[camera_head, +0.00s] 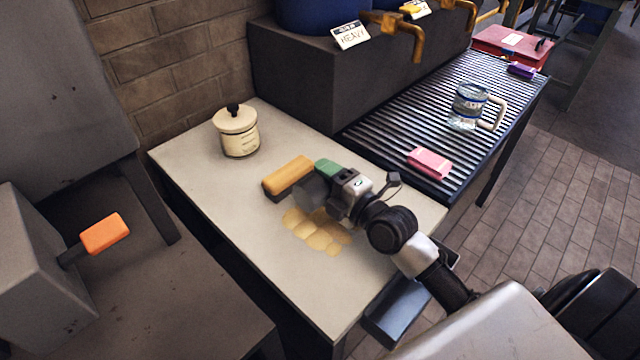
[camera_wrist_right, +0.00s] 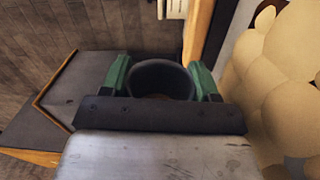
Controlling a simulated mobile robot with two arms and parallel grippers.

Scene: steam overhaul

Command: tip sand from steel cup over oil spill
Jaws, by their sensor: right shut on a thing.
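My right gripper (camera_head: 325,180), with green fingers, is over the pale table (camera_head: 200,185). It is shut on the steel cup (camera_head: 311,192), mostly hidden by the gripper in the head view. In the right wrist view the dark round cup (camera_wrist_right: 160,78) sits between the two green fingers (camera_wrist_right: 160,82); the cup looks tilted. Sand (camera_head: 318,232) lies in tan lumps on the table just below the gripper, and fills the right side of the wrist view (camera_wrist_right: 285,90). No dark oil shows around the sand. My left gripper is not in view.
A wood-topped block (camera_head: 288,174) lies close beside the gripper. A cream lidded jar (camera_head: 238,135) stands at the table's back left. A roller conveyor (camera_head: 450,115) at right carries a pink block (camera_head: 429,163) and a clear mug (camera_head: 467,107). The table's front left is clear.

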